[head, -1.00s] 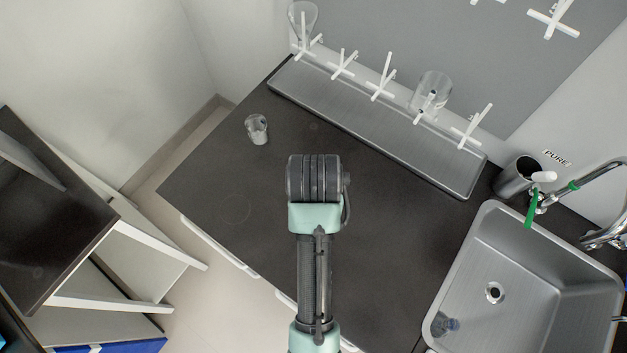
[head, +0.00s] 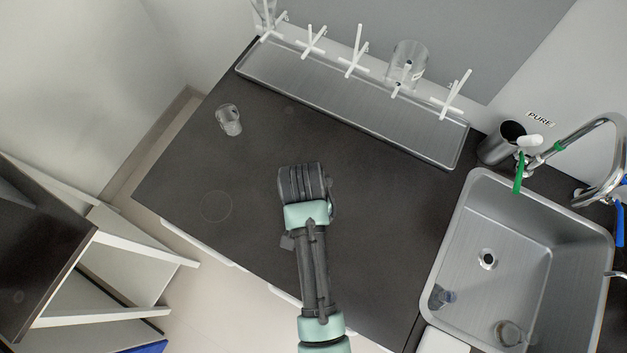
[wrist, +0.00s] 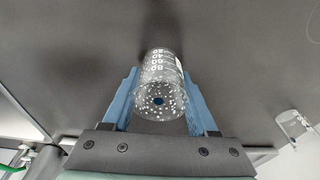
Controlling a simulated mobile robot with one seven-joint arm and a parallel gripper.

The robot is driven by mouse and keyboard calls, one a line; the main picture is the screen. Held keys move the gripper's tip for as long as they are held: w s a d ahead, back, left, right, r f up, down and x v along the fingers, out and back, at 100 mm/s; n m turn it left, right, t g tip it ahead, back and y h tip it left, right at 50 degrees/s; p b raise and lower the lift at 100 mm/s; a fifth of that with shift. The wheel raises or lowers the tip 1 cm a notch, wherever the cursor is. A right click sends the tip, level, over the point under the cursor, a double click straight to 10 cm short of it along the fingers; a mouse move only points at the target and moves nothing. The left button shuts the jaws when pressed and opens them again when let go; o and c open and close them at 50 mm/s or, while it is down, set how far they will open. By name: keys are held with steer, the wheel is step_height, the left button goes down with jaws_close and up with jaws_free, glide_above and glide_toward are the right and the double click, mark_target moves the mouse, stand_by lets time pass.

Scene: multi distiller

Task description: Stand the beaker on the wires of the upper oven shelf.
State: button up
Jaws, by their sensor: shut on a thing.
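The beaker (wrist: 160,80) is clear glass with white printed volume marks and pale speckles, and a dark round spot shows at its near end. In the wrist view it sits between the two blue fingers of my gripper (wrist: 158,100), which are shut on it. The dark worktop fills the view behind it; I cannot tell the gap between them. In the head view my arm reaches over the worktop and hides the gripper and the held beaker. I see no oven or wire shelf in either view.
A small glass (head: 229,120) stands on the dark worktop (head: 385,225). A metal drip tray (head: 330,100) with white pegs lies along the wall, with a glass beaker (head: 408,65) on one peg. A sink (head: 530,225) holds glassware at right. White shelving (head: 120,260) stands lower left.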

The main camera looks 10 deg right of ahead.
steer(key=shift+f, duration=0.35)
steer(key=shift+f, duration=0.15)
steer(key=o, duration=1.4)
steer(key=shift+c, duration=0.2)
